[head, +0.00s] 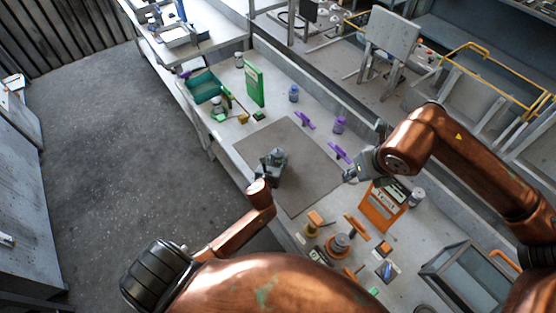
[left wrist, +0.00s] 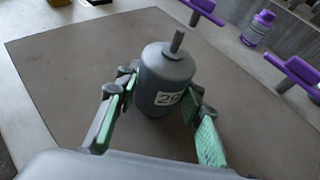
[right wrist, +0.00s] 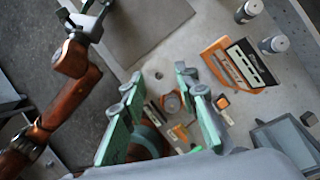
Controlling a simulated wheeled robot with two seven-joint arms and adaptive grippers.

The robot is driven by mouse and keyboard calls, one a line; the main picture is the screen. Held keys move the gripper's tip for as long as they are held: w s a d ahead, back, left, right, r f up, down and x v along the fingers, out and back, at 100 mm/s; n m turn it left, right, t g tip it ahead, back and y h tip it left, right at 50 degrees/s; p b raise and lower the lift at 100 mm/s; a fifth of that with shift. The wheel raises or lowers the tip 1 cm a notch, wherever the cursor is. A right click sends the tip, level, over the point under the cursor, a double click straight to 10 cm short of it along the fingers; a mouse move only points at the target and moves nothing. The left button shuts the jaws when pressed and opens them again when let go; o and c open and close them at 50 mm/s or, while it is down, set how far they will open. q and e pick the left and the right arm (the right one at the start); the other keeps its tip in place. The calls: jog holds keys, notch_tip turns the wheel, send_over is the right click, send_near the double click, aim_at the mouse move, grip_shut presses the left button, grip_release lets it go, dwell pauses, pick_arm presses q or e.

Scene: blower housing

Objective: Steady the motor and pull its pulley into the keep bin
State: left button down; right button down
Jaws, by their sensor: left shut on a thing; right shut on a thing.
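The motor (head: 272,172) is a grey upright cylinder on the brown mat (head: 305,150). In the left wrist view the motor (left wrist: 165,85) has a numbered white label and a bare thin shaft on top; no pulley shows on it. My left gripper (left wrist: 160,100) is shut on the motor's body, a green pad on either side. My right gripper (head: 352,174) is over the mat's right edge, apart from the motor. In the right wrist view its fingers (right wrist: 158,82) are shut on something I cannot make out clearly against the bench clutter. I cannot identify the pulley with certainty.
A green bin (head: 205,86) and green sign (head: 254,83) stand at the bench's far left. An orange sign (head: 382,208), an orange-and-grey reel (head: 340,244) and a grey tray (head: 462,275) are at the right. Purple clamps (head: 340,152) lie by the mat's far edge.

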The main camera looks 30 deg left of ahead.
pick_arm(q)
jog(key=shift+f, duration=0.2)
jog(key=shift+f, duration=0.2)
jog(key=c, duration=1.3)
grip_release()
